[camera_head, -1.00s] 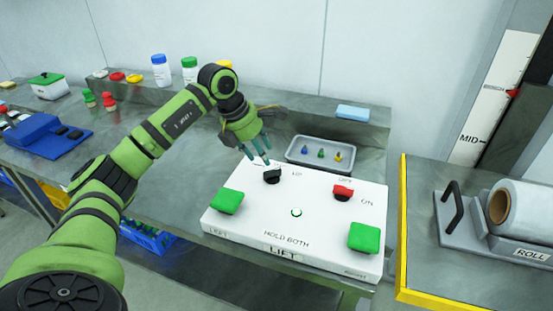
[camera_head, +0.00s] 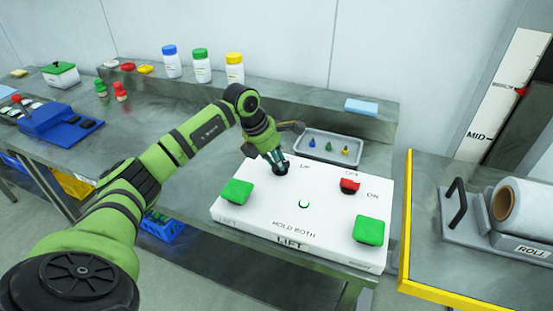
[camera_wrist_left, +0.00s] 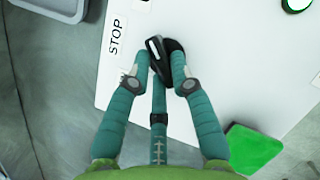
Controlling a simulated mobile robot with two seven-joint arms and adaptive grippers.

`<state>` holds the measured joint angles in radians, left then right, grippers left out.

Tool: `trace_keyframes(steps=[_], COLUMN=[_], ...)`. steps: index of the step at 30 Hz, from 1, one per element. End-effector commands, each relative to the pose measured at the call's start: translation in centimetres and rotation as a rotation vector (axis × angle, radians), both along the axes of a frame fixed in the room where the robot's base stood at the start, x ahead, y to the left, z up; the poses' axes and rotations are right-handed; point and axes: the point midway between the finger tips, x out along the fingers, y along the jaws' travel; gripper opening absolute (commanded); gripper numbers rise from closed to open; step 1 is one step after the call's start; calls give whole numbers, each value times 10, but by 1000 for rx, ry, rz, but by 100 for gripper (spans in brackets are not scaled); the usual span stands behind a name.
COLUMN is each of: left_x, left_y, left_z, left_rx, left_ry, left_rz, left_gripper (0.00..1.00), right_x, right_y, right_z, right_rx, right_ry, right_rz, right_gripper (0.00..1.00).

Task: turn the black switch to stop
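The black switch (camera_head: 280,169) sits at the back left of the white LIFT panel (camera_head: 300,243). In the left wrist view its knob (camera_wrist_left: 160,47) shows between my fingertips, beside the printed STOP label (camera_wrist_left: 116,36). My left gripper (camera_head: 277,161) is over the switch, fingers pointing down. In the left wrist view the gripper (camera_wrist_left: 159,62) has its teal fingers spread on either side of the knob, with a third finger below it. I cannot tell whether they touch it. In the head view the gripper hides part of the switch and the STOP label. My right gripper is out of view.
A grey tray (camera_head: 322,158) with small coloured pieces lies behind. A yellow-edged table (camera_head: 405,228) stands close on the right.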

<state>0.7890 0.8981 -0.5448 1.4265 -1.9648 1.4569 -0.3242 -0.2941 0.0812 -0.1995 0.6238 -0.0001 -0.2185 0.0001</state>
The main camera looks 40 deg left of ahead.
Motion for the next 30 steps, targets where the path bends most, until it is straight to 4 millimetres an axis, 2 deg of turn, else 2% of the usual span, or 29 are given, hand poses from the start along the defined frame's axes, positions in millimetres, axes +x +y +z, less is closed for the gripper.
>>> trace_keyframes(steps=[6,14,30], left_x=[0,-1,-3], left_y=[0,-1,-5], left_z=[0,0,0], left_rx=[0,2,0], left_ry=[-1,-2,-5], left_rz=[10,111,546], left_gripper=[0,0,0], right_x=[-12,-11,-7], right_y=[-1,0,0], right_z=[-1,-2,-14], right_rx=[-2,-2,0], right_ry=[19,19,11], right_rz=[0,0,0], right_gripper=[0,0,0])
